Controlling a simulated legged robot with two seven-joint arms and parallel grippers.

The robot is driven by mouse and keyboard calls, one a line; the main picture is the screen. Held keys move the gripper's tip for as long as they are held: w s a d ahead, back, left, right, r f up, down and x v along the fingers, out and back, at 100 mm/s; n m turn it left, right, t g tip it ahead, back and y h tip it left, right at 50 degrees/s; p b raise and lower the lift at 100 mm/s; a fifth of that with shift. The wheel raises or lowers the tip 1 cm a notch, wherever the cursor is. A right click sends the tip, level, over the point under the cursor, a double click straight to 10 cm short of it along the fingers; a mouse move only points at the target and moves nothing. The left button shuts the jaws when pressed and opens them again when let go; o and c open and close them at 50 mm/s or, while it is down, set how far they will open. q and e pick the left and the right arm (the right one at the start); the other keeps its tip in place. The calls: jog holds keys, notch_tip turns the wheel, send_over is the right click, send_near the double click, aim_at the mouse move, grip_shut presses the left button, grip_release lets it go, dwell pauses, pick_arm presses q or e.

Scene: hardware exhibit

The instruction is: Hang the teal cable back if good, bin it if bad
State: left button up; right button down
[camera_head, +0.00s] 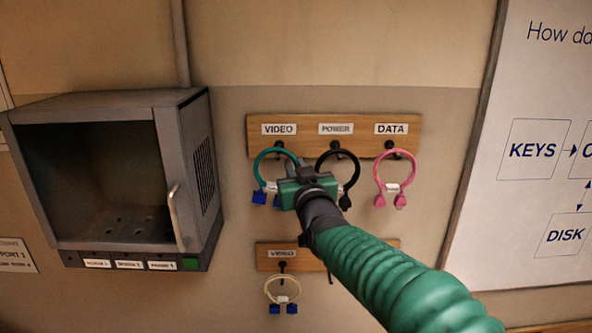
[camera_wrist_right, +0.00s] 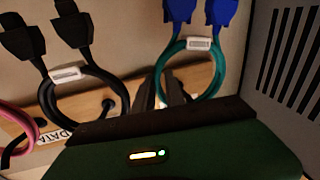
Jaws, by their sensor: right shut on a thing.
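The teal cable (camera_head: 258,167) is a coiled ring with two blue connectors and a white tag. It is at the VIDEO peg (camera_head: 279,144) of the upper wooden board; whether the peg bears its weight I cannot tell. My right gripper (camera_head: 297,167) reaches up to the ring's right side and is shut on it. In the right wrist view the teal cable (camera_wrist_right: 215,75) shows upside down, its near side between the dark fingers (camera_wrist_right: 166,92). The fingertips are partly hidden. My left gripper is not in view.
A black cable (camera_head: 353,160) hangs at POWER, close beside my gripper, and a pink cable (camera_head: 380,170) at DATA. A lower board (camera_head: 265,262) holds a cream cable (camera_head: 267,291). A grey open-fronted cabinet (camera_head: 190,100) with a handle stands left. A whiteboard (camera_head: 545,90) is right.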

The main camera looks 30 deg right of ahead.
jog(key=shift+s+a, duration=0.25)
jog(key=shift+a, duration=0.2)
jog(key=c, duration=1.6)
grip_release()
jog(key=shift+w+d, duration=0.15)
jog(key=shift+w, duration=0.05)
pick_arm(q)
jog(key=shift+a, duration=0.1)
pick_arm(e)
jog(key=o, duration=0.3)
jog(key=shift+d+f, duration=0.1)
jog(key=shift+d, duration=0.1)
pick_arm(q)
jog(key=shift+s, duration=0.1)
